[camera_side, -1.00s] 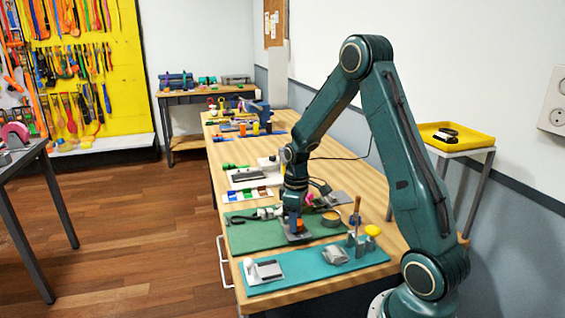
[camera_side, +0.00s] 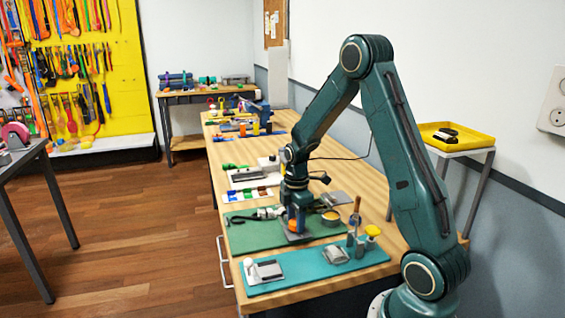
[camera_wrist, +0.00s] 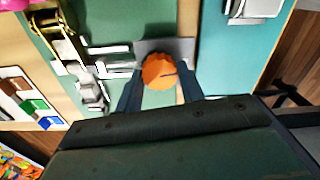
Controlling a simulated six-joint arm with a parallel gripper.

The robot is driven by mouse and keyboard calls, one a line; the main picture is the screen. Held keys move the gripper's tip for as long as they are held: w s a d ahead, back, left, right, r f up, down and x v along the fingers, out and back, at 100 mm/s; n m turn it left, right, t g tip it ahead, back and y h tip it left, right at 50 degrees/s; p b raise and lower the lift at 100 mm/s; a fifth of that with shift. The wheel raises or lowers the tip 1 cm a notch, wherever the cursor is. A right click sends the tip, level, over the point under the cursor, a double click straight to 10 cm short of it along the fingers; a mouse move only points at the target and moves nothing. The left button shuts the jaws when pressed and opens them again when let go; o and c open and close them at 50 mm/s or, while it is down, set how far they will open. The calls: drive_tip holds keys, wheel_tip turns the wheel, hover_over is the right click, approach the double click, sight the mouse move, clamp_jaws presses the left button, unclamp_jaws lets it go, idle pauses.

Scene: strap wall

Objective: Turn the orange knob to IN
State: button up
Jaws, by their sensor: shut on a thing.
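The orange knob (camera_wrist: 158,71) sits on a grey plate (camera_wrist: 180,46) on the green mat. In the wrist view a dark line marks its top, pointing to the right; no IN label can be read. My gripper (camera_wrist: 160,84) has its two dark fingers on either side of the knob, shut on it. In the side view my gripper (camera_side: 296,222) points straight down over the mat, and the knob (camera_side: 292,225) shows as a small orange patch between the fingers.

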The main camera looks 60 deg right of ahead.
sight(295, 222)
idle(0.4)
drive_tip(key=o, duration=1)
drive_tip(key=shift+c, duration=0.2)
drive_tip(key=shift+r, duration=0.15)
wheel_tip(295, 222, up, 14)
drive_tip(key=shift+f, duration=0.2)
